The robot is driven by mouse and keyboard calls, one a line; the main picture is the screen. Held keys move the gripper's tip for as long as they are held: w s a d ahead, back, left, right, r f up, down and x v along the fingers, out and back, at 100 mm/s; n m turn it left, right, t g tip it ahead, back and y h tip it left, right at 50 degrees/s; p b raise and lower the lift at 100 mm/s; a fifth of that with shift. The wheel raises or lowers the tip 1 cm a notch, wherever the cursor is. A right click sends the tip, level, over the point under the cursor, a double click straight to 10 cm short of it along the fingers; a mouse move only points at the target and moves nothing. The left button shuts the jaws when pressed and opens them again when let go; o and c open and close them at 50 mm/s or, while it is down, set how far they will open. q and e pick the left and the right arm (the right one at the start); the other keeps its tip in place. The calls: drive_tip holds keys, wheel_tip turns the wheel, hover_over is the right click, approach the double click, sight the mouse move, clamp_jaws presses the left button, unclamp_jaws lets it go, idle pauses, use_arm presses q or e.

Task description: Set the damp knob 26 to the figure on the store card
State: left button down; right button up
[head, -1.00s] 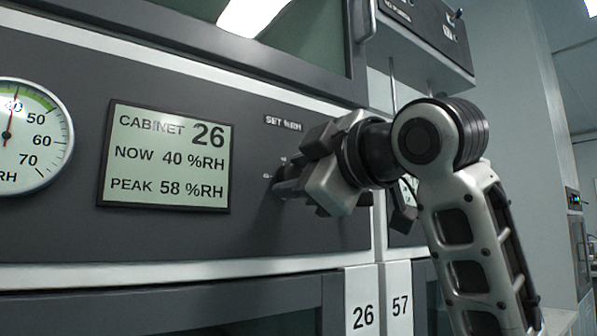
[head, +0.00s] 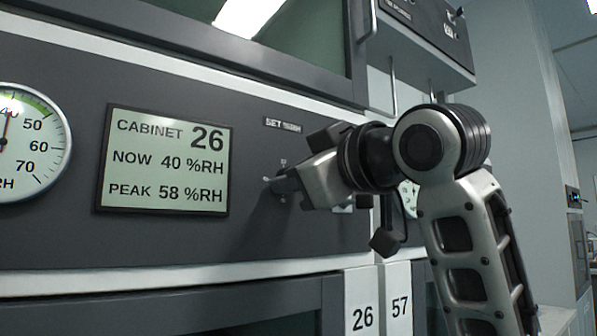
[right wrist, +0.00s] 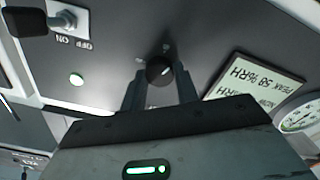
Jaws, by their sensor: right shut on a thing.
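The damp knob (right wrist: 159,70) is a small dark round knob on the cabinet 26 panel, between the two fingers of my right gripper (right wrist: 160,82) in the right wrist view. My right gripper (head: 278,186) is shut on it, under the "SET %RH" label (head: 282,124). In the head view the fingers hide most of the knob and its scale, so its setting cannot be read. The cabinet display (head: 166,160) reads CABINET 26, NOW 40 %RH, PEAK 58 %RH. No store card shows. My left gripper is not in view.
A round %RH dial (head: 28,142) is left of the display. Number plates 26 (head: 362,316) and 57 (head: 399,309) are below. A glazed door (head: 300,30) is above.

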drive_tip(key=m+p, duration=0.2)
drive_tip(key=m, duration=1)
drive_tip(key=shift+d+m, duration=0.1)
drive_tip(key=shift+m, duration=0.3)
idle(0.3)
drive_tip(key=o, duration=1)
drive_tip(key=shift+c, duration=0.2)
drive_tip(key=b+v, duration=0.3)
drive_tip(key=v, duration=1.3)
